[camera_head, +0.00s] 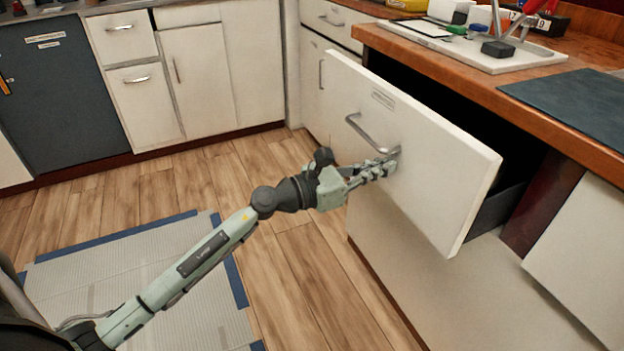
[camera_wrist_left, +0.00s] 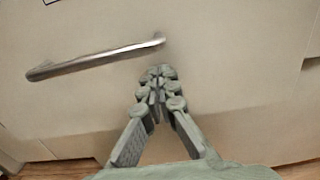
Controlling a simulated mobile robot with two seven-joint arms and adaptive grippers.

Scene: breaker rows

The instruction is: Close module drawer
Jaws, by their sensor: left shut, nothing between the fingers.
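The module drawer (camera_head: 438,160) is a wide white front with a metal bar handle (camera_head: 366,134) and a small label. It stands pulled out from under the wooden counter, with a dark gap behind its front. My left gripper (camera_head: 388,166) is shut and empty, with its fingertips at the drawer front by the near end of the handle. In the left wrist view the fingertips (camera_wrist_left: 157,74) sit just below the right end of the handle (camera_wrist_left: 95,60). I cannot tell whether they touch the front. My right gripper is not in view.
The wooden counter (camera_head: 480,88) above the drawer holds a white board (camera_head: 470,45) with several small items and a dark mat (camera_head: 575,105). White cabinets (camera_head: 205,70) line the back wall. A grey mat with blue edges (camera_head: 160,285) lies on the wood floor.

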